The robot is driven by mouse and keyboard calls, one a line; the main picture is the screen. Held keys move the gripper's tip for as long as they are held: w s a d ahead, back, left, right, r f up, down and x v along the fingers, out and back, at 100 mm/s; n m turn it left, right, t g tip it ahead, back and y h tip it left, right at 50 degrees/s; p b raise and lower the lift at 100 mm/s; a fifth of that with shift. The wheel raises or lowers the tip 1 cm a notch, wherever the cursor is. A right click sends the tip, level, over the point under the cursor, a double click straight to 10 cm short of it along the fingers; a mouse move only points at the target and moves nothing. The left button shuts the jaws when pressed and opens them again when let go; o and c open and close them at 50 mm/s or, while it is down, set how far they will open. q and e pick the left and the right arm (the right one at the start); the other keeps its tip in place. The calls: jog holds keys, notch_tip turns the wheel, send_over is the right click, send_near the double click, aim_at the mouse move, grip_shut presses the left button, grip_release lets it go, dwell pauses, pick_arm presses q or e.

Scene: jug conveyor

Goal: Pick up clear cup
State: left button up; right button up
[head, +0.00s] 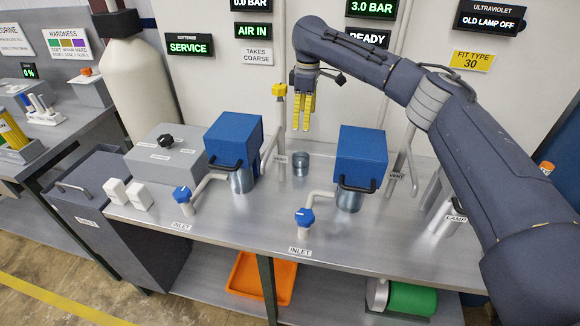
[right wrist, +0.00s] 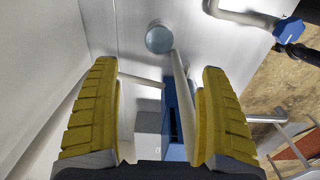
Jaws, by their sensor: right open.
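The clear cup (head: 300,165) is a small, round, bluish see-through vessel standing on the metal bench, between the two blue-topped units and near the back wall. In the right wrist view the cup (right wrist: 159,39) shows near the top, beyond and between the fingertips. My right gripper (head: 302,128), with yellow ribbed fingers, hangs pointing down above the cup, apart from it. Its fingers (right wrist: 157,75) are spread with nothing between them. My left gripper is not in view.
A left blue-topped unit (head: 233,138) and a right blue-topped unit (head: 362,157) flank the cup, each with pipes and a blue inlet knob. An upright vent pipe (head: 280,120) stands close to the gripper's left. The bench front (head: 250,215) is clear between the inlet knobs.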

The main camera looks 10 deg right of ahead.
aim_at(303, 160)
notch_tip(303, 160, down, 17)
jog(key=shift+f, duration=0.2)
dwell(0.8)
jog(key=shift+w, duration=0.1)
jog(key=c, duration=1.2)
